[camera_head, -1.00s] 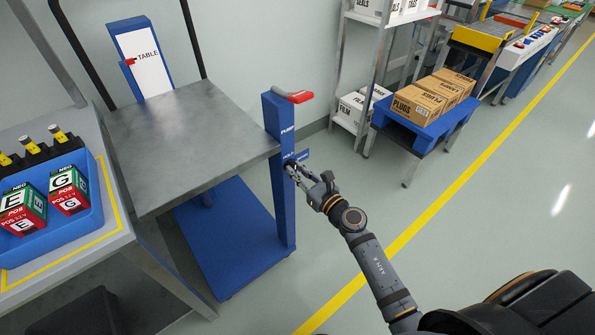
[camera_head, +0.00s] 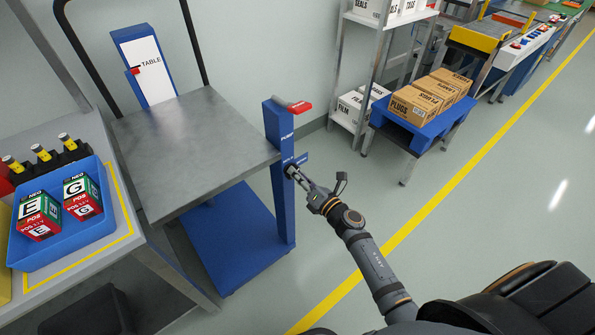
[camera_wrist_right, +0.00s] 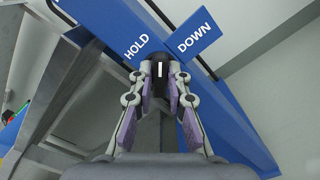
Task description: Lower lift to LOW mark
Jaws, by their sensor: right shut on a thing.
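The lift table has a grey metal top (camera_head: 190,145) over a blue base (camera_head: 235,245). A white scale board (camera_head: 148,68) stands at its back, with a red pointer (camera_head: 134,71) beside the word TABLE; no LOW mark is legible. A blue post (camera_head: 282,190) reads PUMP and carries a red handle (camera_head: 299,107). My right gripper (camera_head: 294,174) is shut on a black lever knob (camera_wrist_right: 160,72) at the post. In the right wrist view, blue plates read HOLD (camera_wrist_right: 137,47) and DOWN (camera_wrist_right: 194,39) just beyond the knob. My left gripper is out of view.
A bench at left bears a blue tray (camera_head: 75,247) with battery boxes (camera_head: 38,215), close beside the lift top. A blue stand (camera_head: 425,131) with PLUGS cartons (camera_head: 415,106) and a shelf (camera_head: 389,18) stand behind. Floor right of the post is open, with a yellow line (camera_head: 420,233).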

